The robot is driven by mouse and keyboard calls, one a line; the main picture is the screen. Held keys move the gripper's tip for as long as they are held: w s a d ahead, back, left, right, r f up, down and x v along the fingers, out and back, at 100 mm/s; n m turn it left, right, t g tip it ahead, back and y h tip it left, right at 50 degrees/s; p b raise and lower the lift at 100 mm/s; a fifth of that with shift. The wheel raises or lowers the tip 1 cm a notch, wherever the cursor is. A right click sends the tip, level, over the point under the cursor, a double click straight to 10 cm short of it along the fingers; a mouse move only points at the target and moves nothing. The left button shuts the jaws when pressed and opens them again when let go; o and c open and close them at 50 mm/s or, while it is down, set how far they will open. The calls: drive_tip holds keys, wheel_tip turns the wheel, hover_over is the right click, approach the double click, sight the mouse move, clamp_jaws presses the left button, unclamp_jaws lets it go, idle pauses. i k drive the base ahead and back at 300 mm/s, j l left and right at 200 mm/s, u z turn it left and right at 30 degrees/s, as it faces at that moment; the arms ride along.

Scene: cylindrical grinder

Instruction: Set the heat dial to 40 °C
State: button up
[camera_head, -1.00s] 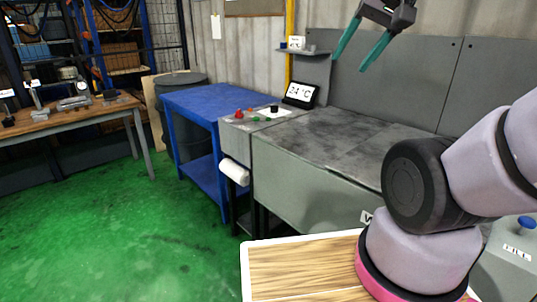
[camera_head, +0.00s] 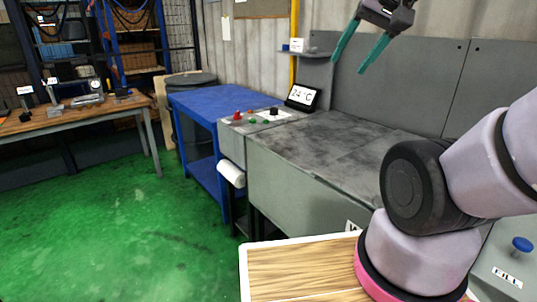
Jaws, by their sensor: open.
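The heat dial is a small black knob (camera_head: 273,112) on a white plate on the grey control panel (camera_head: 234,141). A black display (camera_head: 301,97) behind it reads 24 °C. My gripper (camera_head: 354,56) is at the upper right, high above the machine, with its two teal fingers apart and nothing between them. It is to the right of the dial and well clear of it. The dial's pointer and scale marks are too small to read.
A red button (camera_head: 237,116) and green buttons (camera_head: 252,121) sit beside the dial. A blue table (camera_head: 212,98) stands left of the panel, and a grey shelf (camera_head: 310,54) juts out above the display. The grey machine top (camera_head: 345,150) is bare. Green floor lies open at left.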

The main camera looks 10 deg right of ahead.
sight(274, 112)
drive_tip(key=i+j+z, duration=0.1)
drive_tip(key=i+j, duration=0.2)
drive_tip(key=i+j+z, duration=0.1)
drive_tip(key=i+j, duration=0.15)
drive_tip(key=i+j+z, duration=0.15)
drive_tip(key=j, duration=0.3)
drive_tip(key=i+j+z, duration=0.1)
drive_tip(key=i+j, duration=0.25)
drive_tip(key=i+j+z, duration=0.1)
drive_tip(key=j, duration=0.3)
drive_tip(key=i+j+z, duration=0.1)
drive_tip(key=i+j, duration=0.2)
drive_tip(key=i+j+z, duration=0.1)
drive_tip(key=j, duration=0.45)
drive_tip(key=i+j+z, duration=0.1)
drive_tip(key=i+j, duration=0.15)
drive_tip(key=j, duration=0.2)
